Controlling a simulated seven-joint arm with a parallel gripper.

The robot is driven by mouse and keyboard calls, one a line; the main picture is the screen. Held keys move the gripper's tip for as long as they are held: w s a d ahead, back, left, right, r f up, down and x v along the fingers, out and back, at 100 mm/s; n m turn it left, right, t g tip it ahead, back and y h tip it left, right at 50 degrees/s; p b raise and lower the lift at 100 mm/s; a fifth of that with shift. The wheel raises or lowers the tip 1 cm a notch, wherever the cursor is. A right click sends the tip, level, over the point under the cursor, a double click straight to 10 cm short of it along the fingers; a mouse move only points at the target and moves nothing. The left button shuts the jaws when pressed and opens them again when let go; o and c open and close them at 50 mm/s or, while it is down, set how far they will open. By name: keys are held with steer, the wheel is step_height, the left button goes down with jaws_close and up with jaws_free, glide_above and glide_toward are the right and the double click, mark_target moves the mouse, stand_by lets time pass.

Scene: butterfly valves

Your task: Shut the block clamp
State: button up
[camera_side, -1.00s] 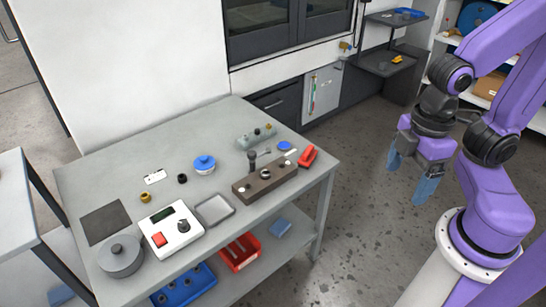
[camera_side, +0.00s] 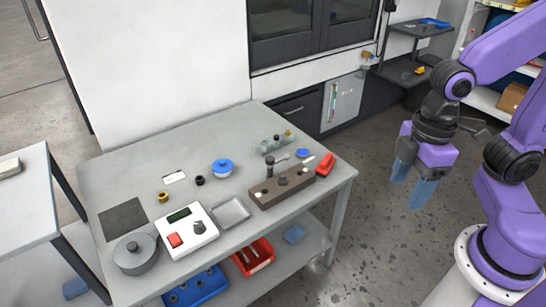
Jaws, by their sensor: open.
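The long brown-grey block (camera_side: 298,190) lies near the right end of the grey workbench. I take it to be the block clamp. A round dark knob or part (camera_side: 283,181) sits on its top. A dark upright post (camera_side: 270,165) stands at its back left, with a thin lever (camera_side: 283,159) beside it reaching right. I cannot tell whether the clamp is open or shut. My gripper (camera_side: 411,187) is open and empty, with blue fingers pointing down. In the picture it is right of the bench, clear of the block.
A red part (camera_side: 325,164) and a blue disc (camera_side: 302,153) lie near the block. A grey fixture (camera_side: 276,142) stands behind it. A shallow tray (camera_side: 231,212), a control box (camera_side: 187,230) and a blue-lidded pot (camera_side: 222,168) stand further left. Bins sit on the shelf below.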

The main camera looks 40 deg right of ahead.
steer(key=w+a+y, duration=0.1)
steer(key=w+a, duration=0.4)
steer(key=w, duration=0.9)
steer(key=m+t+y, duration=0.1)
steer(key=t+y, duration=0.1)
glide_above(271, 158)
steer(key=s+d, duration=0.4)
steer(key=d, duration=0.2)
step_height(271, 158, down, 12)
steer(key=x, duration=1.1)
steer(key=w+x, duration=0.1)
steer(key=x, duration=0.4)
steer(key=shift+a, duration=0.4)
steer(key=shift+t, duration=0.3)
jaws_close()
